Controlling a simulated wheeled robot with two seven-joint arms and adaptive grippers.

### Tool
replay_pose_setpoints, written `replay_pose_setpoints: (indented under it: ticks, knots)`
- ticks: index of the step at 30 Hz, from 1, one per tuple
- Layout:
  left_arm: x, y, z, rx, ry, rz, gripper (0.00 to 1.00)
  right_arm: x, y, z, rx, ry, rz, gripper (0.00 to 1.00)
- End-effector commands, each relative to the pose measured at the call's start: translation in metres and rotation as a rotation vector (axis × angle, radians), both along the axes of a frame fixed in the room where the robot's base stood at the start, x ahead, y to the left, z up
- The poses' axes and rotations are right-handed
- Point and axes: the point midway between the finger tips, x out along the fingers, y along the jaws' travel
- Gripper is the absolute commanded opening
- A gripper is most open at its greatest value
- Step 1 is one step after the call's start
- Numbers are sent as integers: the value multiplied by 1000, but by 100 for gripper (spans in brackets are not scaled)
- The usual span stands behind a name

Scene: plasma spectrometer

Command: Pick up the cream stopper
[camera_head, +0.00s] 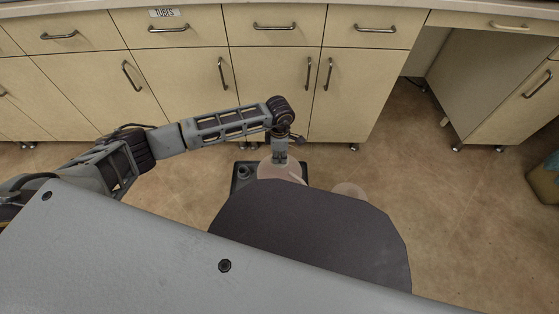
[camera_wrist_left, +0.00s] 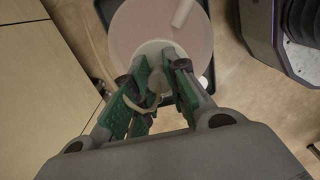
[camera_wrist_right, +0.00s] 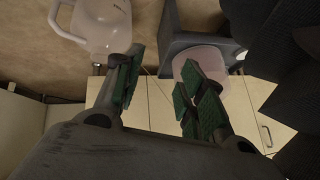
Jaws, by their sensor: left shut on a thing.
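My left gripper (camera_head: 280,158) reaches down over a round, pinkish translucent vessel (camera_head: 268,172) on the floor in front of the cabinets. In the left wrist view, the green-padded fingers (camera_wrist_left: 156,88) are shut on the small cream stopper (camera_wrist_left: 156,80) at the pale neck of the vessel (camera_wrist_left: 125,30). The fingers hide part of the stopper, and I cannot tell whether it still sits in the neck. My right gripper (camera_wrist_right: 162,92) shows only in its own wrist view, with its fingers apart and nothing between them.
A dark tray (camera_head: 240,179) lies under the vessel. A second translucent jug (camera_head: 348,189) stands to its right; a jug with a handle (camera_wrist_right: 100,22) shows in the right wrist view. Cabinets (camera_head: 275,95) close off the far side.

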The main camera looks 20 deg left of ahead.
Motion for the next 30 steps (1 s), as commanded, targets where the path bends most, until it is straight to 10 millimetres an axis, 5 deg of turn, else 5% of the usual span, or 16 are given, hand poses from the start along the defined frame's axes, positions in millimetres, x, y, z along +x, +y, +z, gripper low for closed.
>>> replay_pose_setpoints:
  ticks: [11, 30]
  knots:
    - [-5, 6, 0, 14, 13, 5, 0, -1, -1, 3, -6, 3, -1, 40]
    - [-2, 2, 84, 5, 5, 1, 0, -3, -9, 51, -76, 70, 31, 40]
